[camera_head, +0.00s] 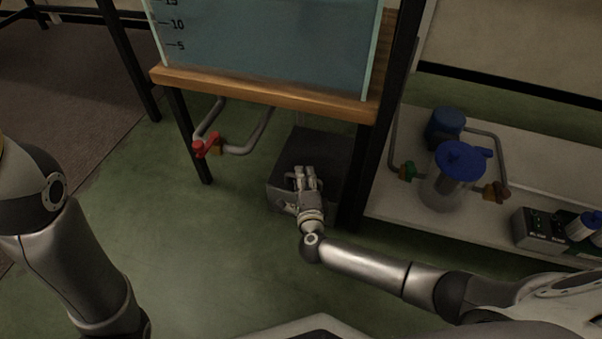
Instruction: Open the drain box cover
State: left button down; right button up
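The drain box is a dark grey box (318,152) on the green floor, under the wooden-edged tank stand. Its top looks flat and closed, and I cannot make out a separate cover edge. My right gripper (305,172) is over the front part of the box, with its fingers pointing away from me. The fingers hide part of the box's front and top, and I cannot tell whether they touch it. Two fingers show close together, with a small gap that is too small to judge. My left arm comes in at the left, and its gripper is out of the picture.
A water tank (265,45) stands on a wooden shelf (262,93) with dark legs close around the box. A pipe with a red valve (204,148) hangs at the left. A white bench (400,205) at the right holds a blue-lidded clear cylinder (449,188). The floor at front left is clear.

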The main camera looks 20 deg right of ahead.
jog(key=shift+w+d, duration=0.1)
jog(key=shift+w, duration=0.3)
jog(key=shift+c, duration=0.3)
grip_shut()
jog(key=shift+s, duration=0.1)
